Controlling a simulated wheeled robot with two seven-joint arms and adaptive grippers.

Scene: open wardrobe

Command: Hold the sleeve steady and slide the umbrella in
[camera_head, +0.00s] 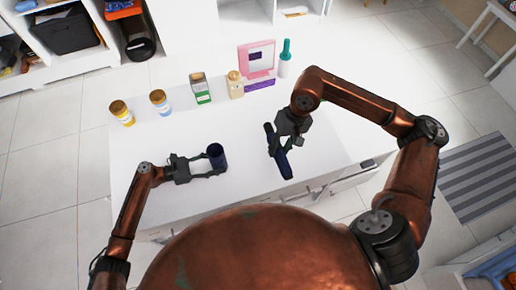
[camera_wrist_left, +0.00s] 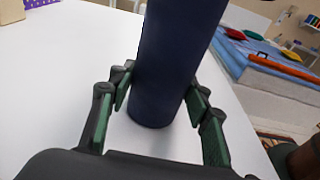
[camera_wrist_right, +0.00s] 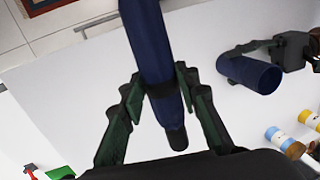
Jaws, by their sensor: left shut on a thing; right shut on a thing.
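The sleeve (camera_head: 217,154) is a dark blue cylinder standing upright on the white tabletop. My left gripper (camera_head: 211,164) is shut around it, one finger on each side, as the left wrist view (camera_wrist_left: 165,55) shows. The umbrella (camera_head: 283,164) is a folded dark blue rod with a black band and a dark end. My right gripper (camera_wrist_right: 160,88) is shut on it near the band. The umbrella is apart from the sleeve, to its right in the head view. In the right wrist view the sleeve (camera_wrist_right: 248,74) shows its dark round end, beside the umbrella.
Along the table's far edge stand two gold-lidded jars (camera_head: 121,113), a green-and-white container (camera_head: 201,88), a beige bottle (camera_head: 235,85), a pink-framed item (camera_head: 257,60) and a teal-topped bottle (camera_head: 285,58). The tabletop (camera_head: 245,130) between sleeve and umbrella is clear.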

